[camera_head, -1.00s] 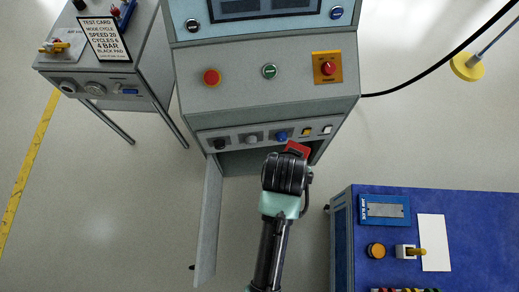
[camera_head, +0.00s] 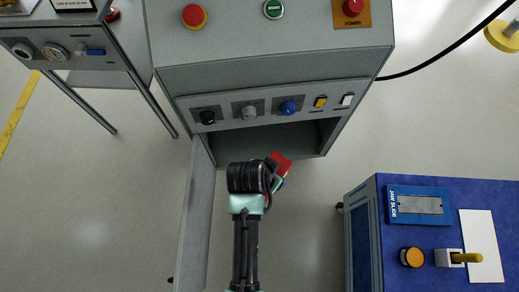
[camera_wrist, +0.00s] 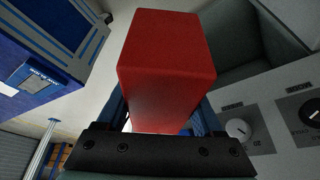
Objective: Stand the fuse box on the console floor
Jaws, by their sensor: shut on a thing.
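The fuse box is a red block (camera_head: 281,162) held in my gripper (camera_head: 273,178) in the head view. In the wrist view the red fuse box (camera_wrist: 165,65) fills the upper middle, between the blue fingers, with the gripper's dark bar below it. The fingertips are mostly hidden behind the box. The console (camera_head: 265,85) stands ahead, with an open compartment under its knob panel. The console floor (camera_head: 225,148) shows as a grey surface inside that compartment. The fuse box is in front of the opening in the head view; its height above the floor is unclear.
The open console door (camera_head: 196,220) stands to the left of my arm. A blue-topped cabinet (camera_head: 450,205) is at the right. A grey side table (camera_head: 75,60) is at the upper left. The panel with knobs (camera_head: 275,110) overhangs the opening. Bare floor lies between door and cabinet.

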